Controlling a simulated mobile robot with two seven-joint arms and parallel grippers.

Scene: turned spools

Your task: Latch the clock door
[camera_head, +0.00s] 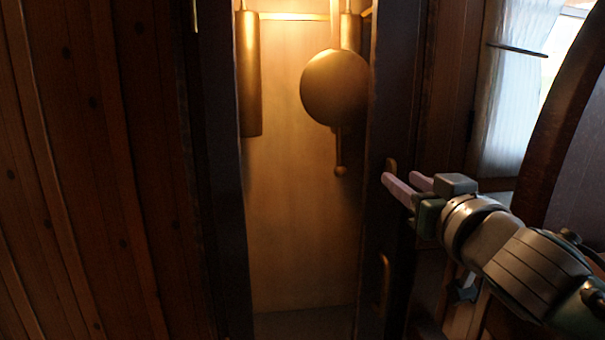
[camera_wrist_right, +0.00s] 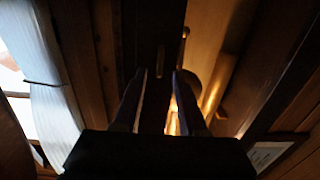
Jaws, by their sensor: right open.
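The tall dark clock door (camera_head: 372,225) frames a lit case in the head view. A small brass latch (camera_head: 391,164) sits on its right side, with a brass handle (camera_head: 384,278) lower down. I cannot tell whether the door is fully closed. My right gripper (camera_head: 398,180) is open and empty, its pink fingers just in front of and slightly below the latch, partly covering that area. I cannot tell whether they touch it. In the right wrist view the open fingers (camera_wrist_right: 160,82) point at the dark door frame, with brass fittings beyond. My left gripper does not show.
Inside the case hang a round brass pendulum (camera_head: 335,87) and brass weights (camera_head: 249,75). Plank wall (camera_head: 90,170) fills the left. A curtained window (camera_head: 520,80) and a dark curved wooden piece (camera_head: 565,130) stand at the right, near my right arm.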

